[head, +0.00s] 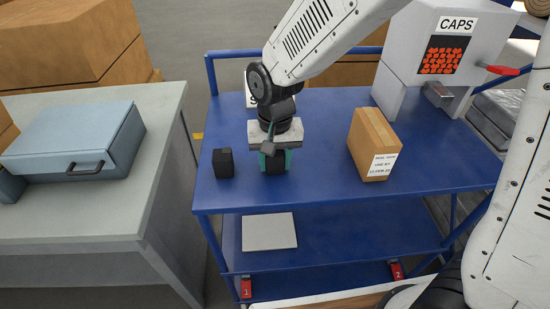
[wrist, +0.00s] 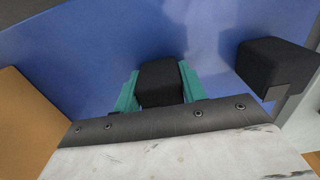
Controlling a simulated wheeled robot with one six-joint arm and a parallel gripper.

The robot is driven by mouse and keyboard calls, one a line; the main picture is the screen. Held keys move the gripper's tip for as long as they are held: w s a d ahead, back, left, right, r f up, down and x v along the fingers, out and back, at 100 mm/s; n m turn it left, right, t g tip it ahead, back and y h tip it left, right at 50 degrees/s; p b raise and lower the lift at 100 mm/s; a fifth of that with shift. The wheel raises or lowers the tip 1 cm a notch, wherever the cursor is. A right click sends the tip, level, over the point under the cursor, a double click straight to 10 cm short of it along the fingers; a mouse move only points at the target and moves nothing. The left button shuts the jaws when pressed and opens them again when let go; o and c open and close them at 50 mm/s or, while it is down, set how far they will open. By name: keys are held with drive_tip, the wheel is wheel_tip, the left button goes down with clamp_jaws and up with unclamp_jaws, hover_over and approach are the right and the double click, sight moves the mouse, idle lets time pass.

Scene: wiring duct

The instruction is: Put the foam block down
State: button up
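A black foam block (wrist: 161,82) sits between the two teal fingers of my gripper (wrist: 160,88), which press close against both its sides. In the head view my gripper (head: 275,161) points down over the blue cart top (head: 320,130), with the dark block (head: 275,166) low between the fingers. The block is at or just above the cart top; I cannot tell if it touches. A second black block (head: 223,163) stands on the cart to the left of my gripper, apart from it. It also shows at the right of the wrist view (wrist: 272,65).
A cardboard box (head: 374,146) with a label stands to the right on the cart. A grey CAPS dispenser (head: 435,55) is at the back right. A grey table with a blue case (head: 75,145) is at the left. The cart top between gripper and box is clear.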

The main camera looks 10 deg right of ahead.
drive_tip(key=o, duration=0.3)
wheel_tip(320, 180, up, 12)
drive_tip(key=s+d+r, duration=0.3)
drive_tip(key=s+d, duration=0.1)
drive_tip(key=d, duration=0.3)
drive_tip(key=s+d+r, duration=0.2)
drive_tip(key=s+d, duration=0.2)
drive_tip(key=d, duration=0.2)
drive_tip(key=s+d+t, duration=0.1)
drive_tip(key=s+d, duration=0.6)
drive_tip(key=s, duration=0.4)
drive_tip(key=shift+s+d+f, duration=0.15)
drive_tip(key=shift+d+f, duration=0.15)
drive_tip(key=shift+f, duration=0.1)
